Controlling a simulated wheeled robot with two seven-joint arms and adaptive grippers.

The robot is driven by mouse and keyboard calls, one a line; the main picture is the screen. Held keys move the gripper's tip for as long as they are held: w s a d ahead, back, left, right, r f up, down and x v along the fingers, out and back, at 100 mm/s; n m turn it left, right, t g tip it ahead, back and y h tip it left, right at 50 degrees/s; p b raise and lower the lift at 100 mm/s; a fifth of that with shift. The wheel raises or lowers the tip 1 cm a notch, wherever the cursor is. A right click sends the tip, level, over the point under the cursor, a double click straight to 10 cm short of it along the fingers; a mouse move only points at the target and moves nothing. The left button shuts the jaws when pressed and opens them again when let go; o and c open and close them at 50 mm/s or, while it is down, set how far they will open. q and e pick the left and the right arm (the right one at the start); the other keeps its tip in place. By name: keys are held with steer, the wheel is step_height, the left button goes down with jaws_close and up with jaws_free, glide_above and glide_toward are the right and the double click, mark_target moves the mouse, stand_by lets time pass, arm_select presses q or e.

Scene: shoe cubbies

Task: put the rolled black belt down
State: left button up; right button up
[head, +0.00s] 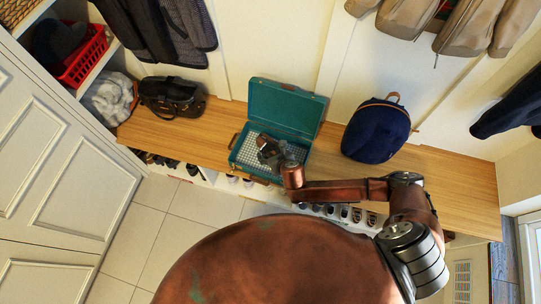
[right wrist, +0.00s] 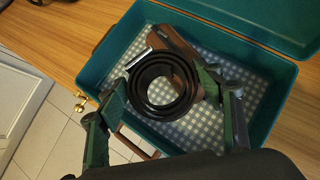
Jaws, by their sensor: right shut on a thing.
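The rolled black belt (right wrist: 163,88) shows in the right wrist view as a dark coil between the two fingers of my right gripper (right wrist: 165,78). The gripper is shut on it. In the head view my right gripper (head: 270,150) is over the open teal case (head: 297,108), which has a checked lining. The belt is over the case's lower part; I cannot tell whether it touches the lining. A brown item (right wrist: 172,42) lies behind the coil, partly hidden by it and a finger. My left gripper is not in view.
The case stands on a wooden bench (head: 455,190), its lid raised at the back. A navy backpack (head: 375,132) is to its right and a black bag (head: 172,97) to its left. Bags hang above. Shoes (head: 344,212) are under the bench. Bare bench lies between these things.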

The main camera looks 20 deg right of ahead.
step_height(320, 180, down, 3)
steer(key=shift+s+f+b, duration=0.1)
steer(key=shift+b, duration=0.4)
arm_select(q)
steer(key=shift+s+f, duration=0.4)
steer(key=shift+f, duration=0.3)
arm_select(e)
steer(key=shift+r, duration=0.3)
steer(key=shift+f, duration=0.3)
steer(key=o, duration=1.2)
steer(key=shift+r, duration=0.35)
arm_select(q)
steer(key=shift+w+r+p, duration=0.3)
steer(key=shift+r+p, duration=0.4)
steer(key=shift+p, duration=0.05)
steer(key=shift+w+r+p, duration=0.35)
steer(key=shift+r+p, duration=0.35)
steer(key=shift+p, duration=0.1)
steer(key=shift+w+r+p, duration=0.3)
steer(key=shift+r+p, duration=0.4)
steer(key=shift+p, duration=0.05)
arm_select(e)
steer(key=shift+v, duration=5.95)
steer(key=shift+d, duration=0.1)
